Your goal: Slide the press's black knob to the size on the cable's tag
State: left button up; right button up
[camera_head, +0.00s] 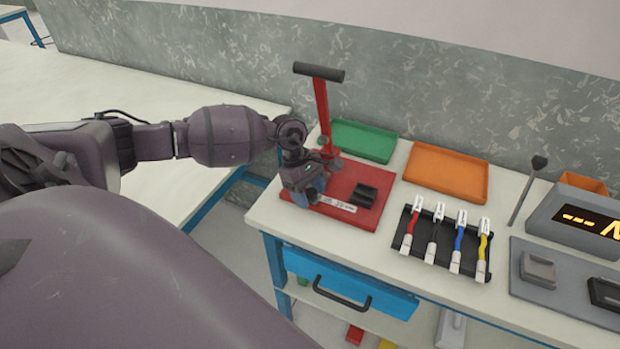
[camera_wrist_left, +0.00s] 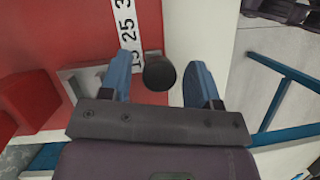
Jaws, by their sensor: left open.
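The red press (camera_head: 322,105) stands on a red base plate (camera_head: 362,180) and has a black lever handle. A white scale strip (camera_head: 338,204) lies on the plate; in the left wrist view the strip (camera_wrist_left: 122,18) shows 25 and other numbers partly cut off or covered. The black knob (camera_wrist_left: 158,73) shows in the left wrist view, between the two blue fingers of my open left gripper (camera_wrist_left: 162,64), with a gap on either side. In the head view my left gripper (camera_head: 305,186) covers the knob. Several cables with white tags (camera_head: 461,217) lie in a black rack; the tags are too small to read.
A green tray (camera_head: 362,141) and an orange tray (camera_head: 447,172) stand behind. A black block (camera_head: 363,196) sits on the plate. A display box (camera_head: 580,222) and a grey panel (camera_head: 560,305) are at the right. The blue drawer (camera_head: 350,283) is below the bench top.

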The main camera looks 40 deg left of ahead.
pick_arm(q)
jog(key=v, duration=1)
jog(key=shift+r, duration=0.35)
jog(key=shift+a, duration=0.1)
